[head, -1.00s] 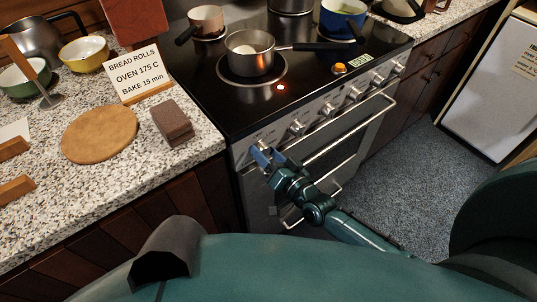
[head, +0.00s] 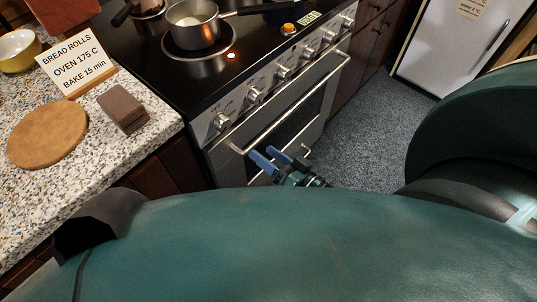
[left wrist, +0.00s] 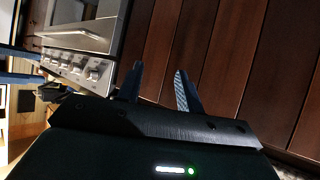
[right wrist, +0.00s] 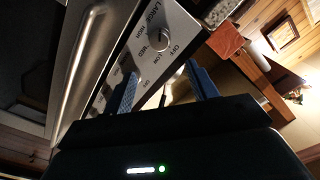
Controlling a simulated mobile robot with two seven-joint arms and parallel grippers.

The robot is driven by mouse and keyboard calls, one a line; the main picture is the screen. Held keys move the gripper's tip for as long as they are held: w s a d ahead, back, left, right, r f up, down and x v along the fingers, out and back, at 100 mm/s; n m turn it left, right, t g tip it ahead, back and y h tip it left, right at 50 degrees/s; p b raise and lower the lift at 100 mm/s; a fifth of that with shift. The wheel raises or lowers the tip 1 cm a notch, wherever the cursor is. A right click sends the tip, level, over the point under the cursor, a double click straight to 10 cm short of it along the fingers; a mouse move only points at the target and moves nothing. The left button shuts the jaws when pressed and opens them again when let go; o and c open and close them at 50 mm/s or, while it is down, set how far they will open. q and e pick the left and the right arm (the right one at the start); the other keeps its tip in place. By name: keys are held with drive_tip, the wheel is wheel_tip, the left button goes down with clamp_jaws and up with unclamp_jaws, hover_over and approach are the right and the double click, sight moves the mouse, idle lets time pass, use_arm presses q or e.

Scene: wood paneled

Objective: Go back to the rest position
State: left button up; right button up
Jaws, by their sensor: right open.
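My right gripper (head: 266,151) is in front of the oven door, low and close to its handle. Its two blue fingers are apart with nothing between them. In the right wrist view, the same gripper (right wrist: 162,72) faces the stove's knob panel, fingers spread and empty. My left gripper does not show in the head view. In the left wrist view, the left gripper (left wrist: 159,77) has its fingers apart and empty, facing brown wood cabinet panels (left wrist: 225,55). I cannot tell from the views whether the right fingers touch the door.
The stove (head: 180,78) has a row of knobs and a long oven handle (head: 305,100). A pot (head: 191,32) sits on a burner. The granite counter (head: 75,180) at left holds a round board (head: 48,135), a brown block (head: 122,108) and a recipe card (head: 76,62). Grey floor lies right of the oven.

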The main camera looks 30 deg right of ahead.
idle(0.4)
drive_tip(key=s+a+f+n+g+h+p, duration=0.2)
drive_tip(key=s+a+f+n+g+h, duration=0.1)
drive_tip(key=s+n+g, duration=0.3)
drive_tip(key=shift+s+a+n+p, duration=0.2)
drive_tip(key=shift+a+n+p, duration=0.2)
drive_tip(key=shift+a+n, duration=0.15)
